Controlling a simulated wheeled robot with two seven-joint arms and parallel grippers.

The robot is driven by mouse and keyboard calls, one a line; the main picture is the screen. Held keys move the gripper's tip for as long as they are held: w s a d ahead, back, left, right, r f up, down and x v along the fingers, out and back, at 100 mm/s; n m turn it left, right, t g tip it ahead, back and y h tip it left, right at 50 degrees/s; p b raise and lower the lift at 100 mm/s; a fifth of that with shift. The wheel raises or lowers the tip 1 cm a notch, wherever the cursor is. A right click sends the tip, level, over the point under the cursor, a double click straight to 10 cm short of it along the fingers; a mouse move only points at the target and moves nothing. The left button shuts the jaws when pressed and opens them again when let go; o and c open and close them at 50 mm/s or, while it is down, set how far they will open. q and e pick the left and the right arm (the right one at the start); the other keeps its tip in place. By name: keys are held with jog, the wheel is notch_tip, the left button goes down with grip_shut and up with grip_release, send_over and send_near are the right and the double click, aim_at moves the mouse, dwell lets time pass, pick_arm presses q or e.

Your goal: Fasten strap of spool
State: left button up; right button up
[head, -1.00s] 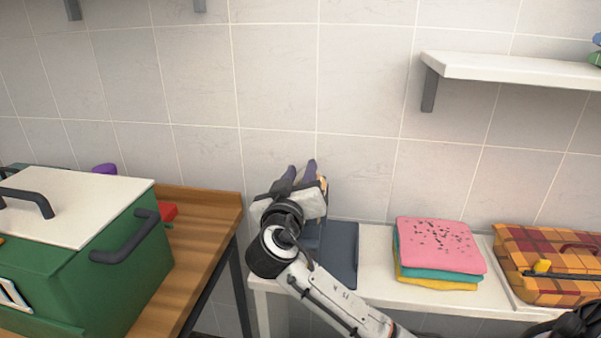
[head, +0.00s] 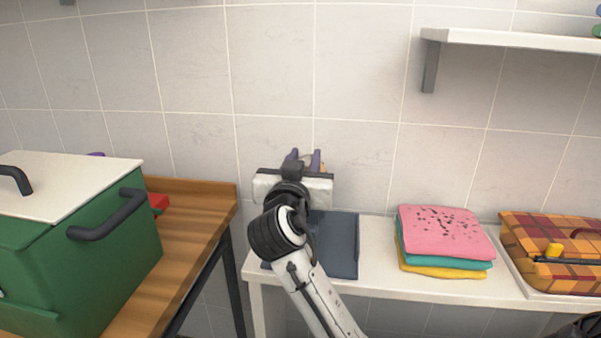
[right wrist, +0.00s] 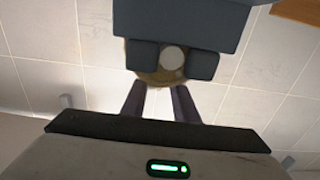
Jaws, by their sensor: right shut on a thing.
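My right gripper (head: 304,155) is over the left part of the white table, in front of the tiled wall, with two purple fingers pointing away. In the right wrist view its fingertips (right wrist: 158,86) reach the lower edge of a tan, rounded thing with a pale disc, which looks like the spool (right wrist: 148,77). The fingers are a little apart, closed on it. Dark blue-grey blocks (right wrist: 201,65) sit on both sides of the pale disc. In the head view only a sliver of tan shows beside the right finger. I cannot make out a strap. My left gripper is out of view.
A dark blue flat thing (head: 343,247) lies on the white table (head: 378,268) below my wrist. Folded towels (head: 440,235) and a plaid case (head: 545,250) are to the right. A green box (head: 100,262) stands on the wooden table (head: 190,235) at left. A shelf (head: 500,40) hangs upper right.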

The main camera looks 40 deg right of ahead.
jog(key=shift+s+d+f+m+b, duration=0.1)
jog(key=shift+f+m+b, duration=0.25)
jog(key=shift+m+b, duration=0.15)
jog(key=shift+s+d+f+m+b, duration=0.1)
jog(key=shift+f+m+b, duration=0.3)
jog(key=shift+b, duration=0.15)
jog(key=shift+s+m+b, duration=0.1)
jog(key=shift+m+b, duration=0.2)
jog(key=o, duration=1)
jog(key=shift+r, duration=0.1)
jog(key=shift+r, duration=0.1)
